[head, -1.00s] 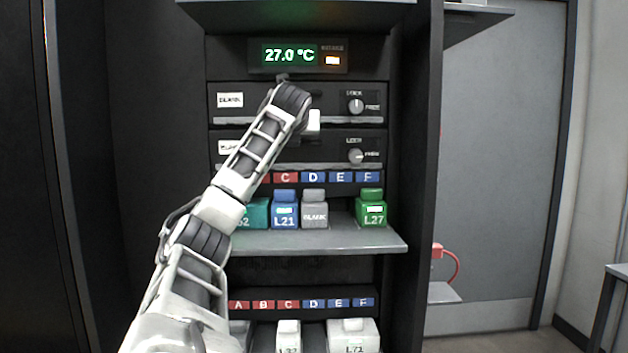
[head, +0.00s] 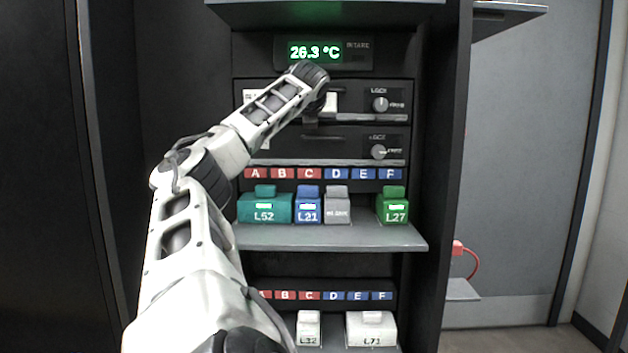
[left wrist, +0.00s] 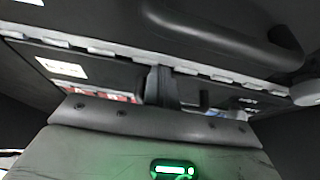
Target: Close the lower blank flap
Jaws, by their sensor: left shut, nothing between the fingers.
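The lower flap (head: 340,146) is a dark panel in the rack in the head view, with a pale strip along its bottom edge. A similar upper flap (head: 285,99) sits directly above. Each has a knob at right; the lower knob (head: 379,152) is turned sideways, the upper knob (head: 380,104) upright. My left gripper (head: 312,122) is in front of the flaps, near the seam between them, and covers much of their left part. In the left wrist view its shut, empty fingers (left wrist: 165,88) show dark. Whether they touch a flap cannot be told. My right gripper is out of view.
Below the flaps is a row of letter tags (head: 309,173) and a grey shelf (head: 330,238) with teal, blue, grey and green blocks. A lower shelf holds white blocks. A temperature display (head: 316,52) reads 26.3 °C above. A red cable (head: 472,262) hangs at right.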

